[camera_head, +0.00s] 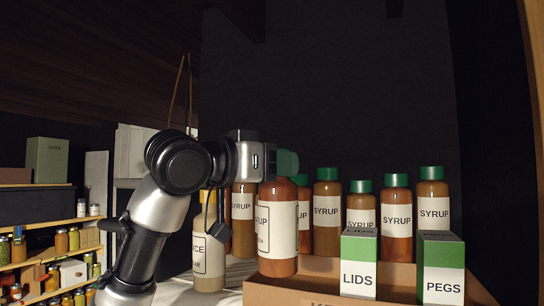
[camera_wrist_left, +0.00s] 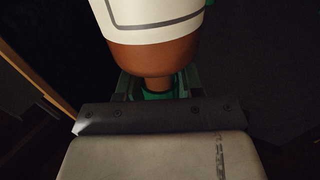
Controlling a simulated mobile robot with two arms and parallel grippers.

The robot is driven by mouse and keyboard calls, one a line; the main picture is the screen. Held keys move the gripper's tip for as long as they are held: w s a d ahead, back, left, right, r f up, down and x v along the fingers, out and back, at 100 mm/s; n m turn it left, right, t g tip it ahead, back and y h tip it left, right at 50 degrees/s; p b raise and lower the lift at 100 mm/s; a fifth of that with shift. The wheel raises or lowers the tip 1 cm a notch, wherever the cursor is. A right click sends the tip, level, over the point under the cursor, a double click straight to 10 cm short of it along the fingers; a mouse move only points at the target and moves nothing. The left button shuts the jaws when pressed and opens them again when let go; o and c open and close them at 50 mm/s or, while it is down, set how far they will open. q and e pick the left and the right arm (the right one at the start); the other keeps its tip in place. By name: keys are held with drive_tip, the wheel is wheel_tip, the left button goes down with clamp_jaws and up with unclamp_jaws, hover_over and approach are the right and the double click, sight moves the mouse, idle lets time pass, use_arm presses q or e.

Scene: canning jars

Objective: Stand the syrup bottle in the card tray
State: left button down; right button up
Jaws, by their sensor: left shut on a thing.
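My left gripper (camera_head: 287,164) is shut on the cap end of a brown syrup bottle (camera_head: 278,232) with a white label. The bottle hangs about upright below it. In the left wrist view the bottle's label and shoulder (camera_wrist_left: 155,58) fill the top, with the neck between the fingers (camera_wrist_left: 157,90). The card tray (camera_head: 330,294) is at the bottom right of the head view. The held bottle's base appears at the tray's left end; I cannot tell whether it touches the tray floor. My right gripper is out of view.
A green-and-white LIDS box (camera_head: 358,278) and a PEGS box (camera_head: 441,282) stand at the tray's front. Several green-capped syrup bottles (camera_head: 396,235) stand behind. A pale sauce bottle (camera_head: 208,260) is left of the held bottle. Shelves of jars (camera_head: 62,242) are far left.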

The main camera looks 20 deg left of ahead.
use_arm(q)
drive_tip(key=shift+w+d+r+p, duration=0.15)
drive_tip(key=shift+w+p, duration=0.35)
drive_tip(key=shift+w, duration=1.05)
drive_tip(key=shift+w+f+b, duration=0.45)
drive_tip(key=shift+f+b, duration=0.2)
drive_tip(key=shift+f, duration=0.35)
drive_tip(key=shift+w+f+b, duration=0.4)
drive_tip(key=shift+f+b, duration=0.25)
drive_tip(key=shift+f, duration=0.3)
drive_tip(key=shift+w+f+b, duration=0.45)
drive_tip(key=shift+f+b, duration=0.2)
drive_tip(key=shift+f, duration=0.75)
drive_tip(key=c, duration=0.6)
unclamp_jaws()
